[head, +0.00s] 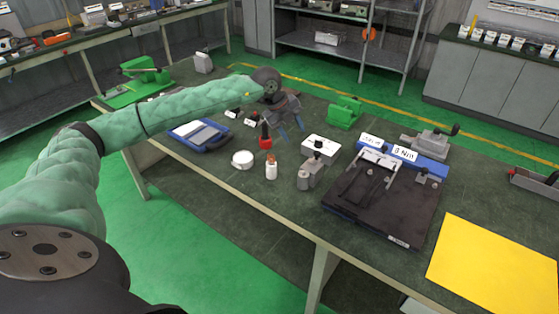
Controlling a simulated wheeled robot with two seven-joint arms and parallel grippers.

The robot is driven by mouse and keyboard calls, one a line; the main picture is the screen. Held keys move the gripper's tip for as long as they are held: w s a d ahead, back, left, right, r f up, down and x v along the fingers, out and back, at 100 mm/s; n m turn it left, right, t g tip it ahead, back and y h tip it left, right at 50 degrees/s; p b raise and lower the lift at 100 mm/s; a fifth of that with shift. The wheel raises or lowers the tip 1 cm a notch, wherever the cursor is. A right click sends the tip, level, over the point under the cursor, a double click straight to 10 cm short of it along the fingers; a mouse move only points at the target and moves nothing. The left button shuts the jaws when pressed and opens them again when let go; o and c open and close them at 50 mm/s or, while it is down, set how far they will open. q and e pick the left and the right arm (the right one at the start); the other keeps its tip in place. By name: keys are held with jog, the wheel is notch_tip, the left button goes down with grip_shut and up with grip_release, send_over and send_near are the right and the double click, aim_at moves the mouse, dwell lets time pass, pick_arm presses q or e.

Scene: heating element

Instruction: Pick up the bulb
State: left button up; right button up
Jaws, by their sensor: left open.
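My left arm, in a green sleeve, reaches in from the left over the table. I cannot tell for sure which small item is the bulb. Near the gripper, to its left and a little nearer the camera, stands a red item with a dark top (265,142). Nearer the camera stands a small white bottle with an orange-brown top (271,172). A round white dish (242,159) lies left of the bottle. My right gripper does not show.
A grey metal block (311,172) and a white box with a black knob (321,144) stand right of the bottle. A dark flat fixture (386,205) and a yellow sheet (488,265) cover the right side. A blue case (201,135) and green vises (345,112) stand around the gripper.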

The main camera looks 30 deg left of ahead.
aim_at(271, 155)
pick_arm(q)
jog(key=s+a+n+g+y, duration=0.1)
jog(key=a, duration=0.1)
jog(key=s+a+f+n+g+y, duration=0.1)
jog(key=s+a+n, duration=0.1)
jog(key=s+a+n+g+y, duration=0.1)
jog(key=s+a, duration=0.1)
jog(key=shift+s+f+n, duration=0.2)
jog(key=shift+f+n, duration=0.1)
jog(key=shift+f, duration=0.1)
jog(key=shift+s+n+y, duration=0.1)
jog(key=shift+n+y, duration=0.2)
jog(key=shift+d+n, duration=0.1)
jog(key=shift+n, duration=0.2)
jog(key=shift+f+p, duration=0.6)
jog(key=shift+f, duration=0.65)
jog(key=f+p, duration=0.3)
jog(key=f, duration=0.1)
jog(key=shift+w+d+f, duration=0.1)
jog(key=shift+w+d, duration=0.2)
jog(key=shift+w, duration=0.1)
jog(key=shift+f, duration=0.55)
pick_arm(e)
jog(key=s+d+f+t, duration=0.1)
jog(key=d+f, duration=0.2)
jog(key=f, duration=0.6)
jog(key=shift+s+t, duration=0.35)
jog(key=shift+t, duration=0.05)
